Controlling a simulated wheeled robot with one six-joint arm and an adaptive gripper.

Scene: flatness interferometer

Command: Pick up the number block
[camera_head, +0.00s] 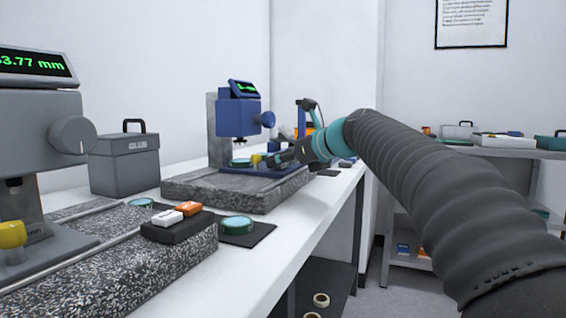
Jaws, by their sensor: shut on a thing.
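My gripper (275,160) reaches in from the right to the blue measuring instrument (240,118). It is small and dark in this view. Its fingertips are at a small yellow piece (257,158) just above the instrument's blue base, and it is shut on it as far as I can see. The fingers' far side is hidden. I see no readable number on this piece, so I cannot tell whether it is the number block. A white block (165,218) and an orange-and-white block (188,208) lie on a black pad (178,231) at the front left.
A grey instrument (40,115) stands at the left on a speckled slab. A grey lidded box (124,160) is behind it. A teal-topped disc (237,225) lies on a dark mat. The white table (300,235) is clear along its front edge. Shelves (500,150) stand at the right.

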